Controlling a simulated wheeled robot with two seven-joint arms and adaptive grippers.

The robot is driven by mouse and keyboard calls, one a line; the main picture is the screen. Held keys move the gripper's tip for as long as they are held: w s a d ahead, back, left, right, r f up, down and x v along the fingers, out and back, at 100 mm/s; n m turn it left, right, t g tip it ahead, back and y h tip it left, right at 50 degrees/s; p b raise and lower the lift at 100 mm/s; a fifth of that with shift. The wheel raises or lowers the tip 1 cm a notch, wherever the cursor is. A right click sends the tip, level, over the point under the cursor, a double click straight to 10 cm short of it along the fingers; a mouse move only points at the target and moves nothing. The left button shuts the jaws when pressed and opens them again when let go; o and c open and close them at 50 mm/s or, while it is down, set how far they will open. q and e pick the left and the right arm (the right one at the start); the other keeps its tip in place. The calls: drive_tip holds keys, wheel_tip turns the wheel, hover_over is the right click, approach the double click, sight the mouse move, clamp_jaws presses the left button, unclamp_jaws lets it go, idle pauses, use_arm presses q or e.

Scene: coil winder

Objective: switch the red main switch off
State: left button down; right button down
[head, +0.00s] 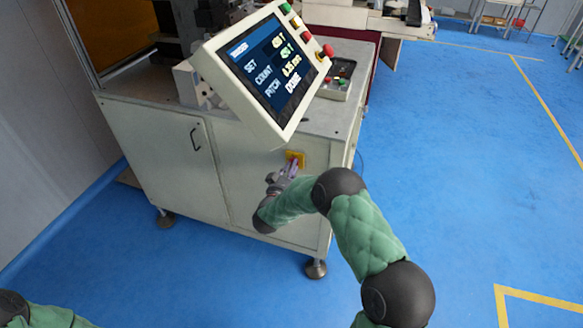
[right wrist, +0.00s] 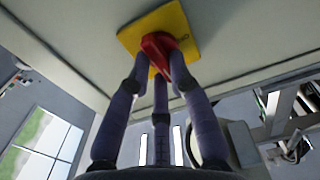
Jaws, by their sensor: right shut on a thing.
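The red main switch (right wrist: 156,46) has a red handle on a square yellow plate (right wrist: 137,34), seen close in the right wrist view. In the head view the yellow plate (head: 298,156) sits on the front of the light grey cabinet, below the display. My right gripper (head: 289,168) reaches it from the front. In the right wrist view its purple fingers (right wrist: 160,68) are shut on the red handle and hide part of it. I cannot read the handle's marked position. Only part of my left arm shows at the bottom left of the head view; its gripper is out of view.
A tilted display panel (head: 268,70) with push buttons and a red knob overhangs the cabinet (head: 160,140) above the switch. A small button box (head: 337,82) stands on the cabinet top. The blue floor (head: 450,170) to the right is clear.

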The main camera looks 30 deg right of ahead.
drive_tip(key=shift+w+a+n+p, duration=0.1)
drive_tip(key=shift+n+p, duration=1.75)
drive_tip(key=shift+n, duration=1)
drive_tip(key=shift+w+a+n+p, duration=0.15)
drive_tip(key=shift+n+p, duration=1.7)
drive_tip(key=shift+n, duration=1.05)
drive_tip(key=shift+w+a+n+p, duration=0.1)
drive_tip(key=shift+n+p, duration=1.75)
drive_tip(key=shift+n, duration=1)
drive_tip(key=c, duration=1.1)
unclamp_jaws()
